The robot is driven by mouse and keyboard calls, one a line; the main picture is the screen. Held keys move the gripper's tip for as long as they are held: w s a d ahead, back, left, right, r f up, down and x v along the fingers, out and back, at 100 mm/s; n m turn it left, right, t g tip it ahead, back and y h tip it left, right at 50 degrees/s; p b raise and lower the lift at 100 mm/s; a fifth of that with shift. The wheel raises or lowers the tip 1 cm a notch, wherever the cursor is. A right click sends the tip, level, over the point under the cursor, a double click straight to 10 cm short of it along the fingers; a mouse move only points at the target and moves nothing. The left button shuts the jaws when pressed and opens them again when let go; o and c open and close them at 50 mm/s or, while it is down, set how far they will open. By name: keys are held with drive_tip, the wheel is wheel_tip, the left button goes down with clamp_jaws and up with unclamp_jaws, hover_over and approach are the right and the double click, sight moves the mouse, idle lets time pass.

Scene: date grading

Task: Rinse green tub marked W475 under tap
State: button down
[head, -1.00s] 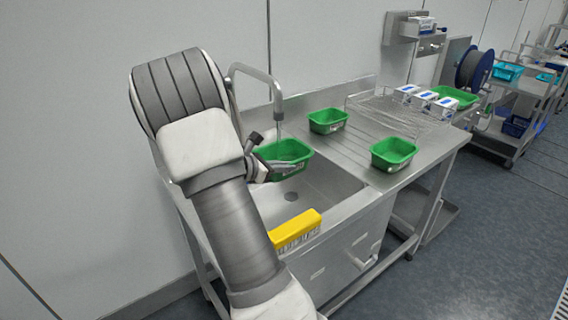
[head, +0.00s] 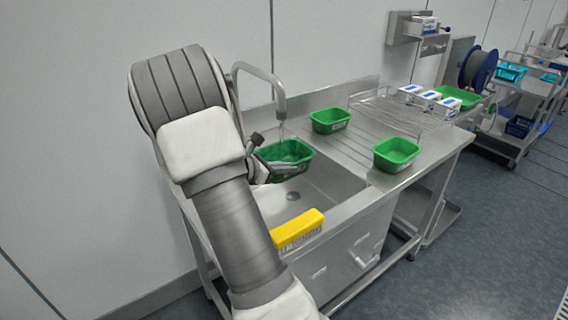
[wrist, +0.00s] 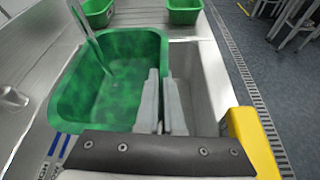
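A green tub (head: 305,166) hangs over the sink under the tap (head: 278,92). A thin stream runs from the spout into it, and its inside looks mottled and wet in the wrist view (wrist: 85,95). My gripper (head: 262,168) is shut on the tub's near wall; in the wrist view its two grey fingers (wrist: 162,105) stand close together on either side of that wall. I cannot read a W475 marking on the held tub. Two other green tubs stand on the drainboard, one at the back (head: 330,121) and one at the right (head: 396,153).
The steel sink basin (head: 325,190) lies below the held tub. A yellow block (head: 298,228) sits on the sink's front edge and shows at right in the wrist view (wrist: 250,145). A wire rack (head: 385,108) and small white boxes (head: 428,98) are farther back.

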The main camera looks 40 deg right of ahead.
drive_tip(key=shift+s+a+b, duration=0.25)
drive_tip(key=shift+s+b, duration=0.25)
drive_tip(key=shift+s, duration=1.75)
drive_tip(key=shift+s+a+b, duration=0.25)
drive_tip(key=shift+s+b, duration=0.25)
drive_tip(key=shift+s, duration=1.7)
drive_tip(key=shift+s+a+b, duration=0.25)
drive_tip(key=shift+s+b, duration=0.25)
drive_tip(key=shift+s, duration=1.75)
drive_tip(key=shift+w, duration=0.15)
